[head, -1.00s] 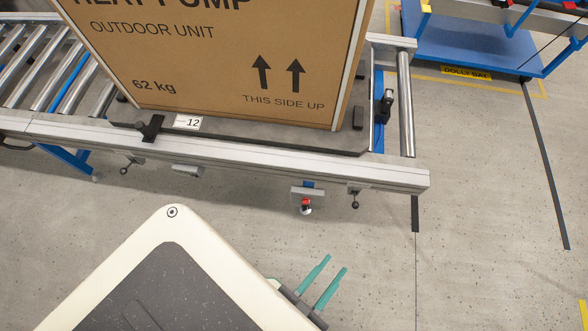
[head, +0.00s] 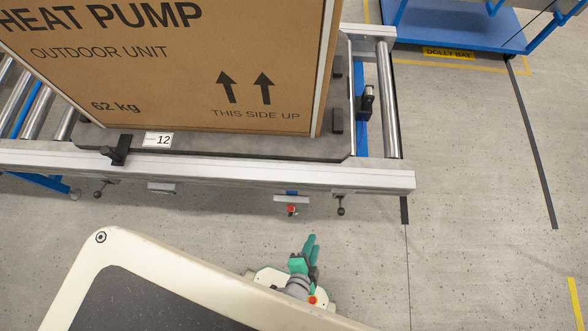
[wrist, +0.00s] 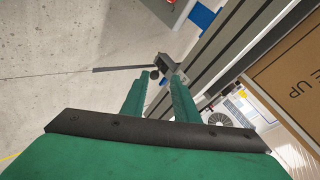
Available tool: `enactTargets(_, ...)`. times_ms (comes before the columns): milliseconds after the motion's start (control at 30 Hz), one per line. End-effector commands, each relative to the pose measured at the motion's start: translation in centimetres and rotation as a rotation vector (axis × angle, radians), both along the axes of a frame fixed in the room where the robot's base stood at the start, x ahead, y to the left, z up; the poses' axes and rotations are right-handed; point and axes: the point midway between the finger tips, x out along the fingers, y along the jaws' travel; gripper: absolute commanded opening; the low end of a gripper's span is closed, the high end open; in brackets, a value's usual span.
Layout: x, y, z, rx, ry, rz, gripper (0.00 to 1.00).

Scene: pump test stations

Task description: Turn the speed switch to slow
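Two small black ball-ended levers hang below the front rail of the conveyor, a right one (head: 341,206) near the rail's end and a left one (head: 100,190). No slow or fast marking is readable, so I cannot tell which is the speed switch. My gripper (head: 312,242) is below and left of the right lever in the head view, apart from it. In the wrist view my gripper (wrist: 159,84) has its two green fingers apart with nothing held between them. A dark ball-ended lever (wrist: 154,75) shows just beyond the fingertips, beside the rail.
A red button (head: 291,209) hangs under the conveyor's front rail (head: 230,172), left of the right lever. A large heat pump carton (head: 170,80) stands on the conveyor. A blue dolly (head: 465,30) is at the back right. The floor right of the conveyor is clear.

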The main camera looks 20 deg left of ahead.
Motion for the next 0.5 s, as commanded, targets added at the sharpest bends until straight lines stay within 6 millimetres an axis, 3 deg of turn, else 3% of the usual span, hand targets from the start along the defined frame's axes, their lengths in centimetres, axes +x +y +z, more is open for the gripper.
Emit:
enactTargets(33, 0.8, 0.1, -3.2, 0.112, 0.050, -0.078, 0.27)
enactTargets(200, 2.2, 1.0, -12.3, 0.502, 0.242, -0.391, 0.27)
enactTargets(400, 4.8, 2.3, -19.7, 0.926, 0.474, -0.806, 0.27)
enactTargets(500, 6.5, 3.2, -21.9, 1.112, 0.593, -1.012, 0.27)
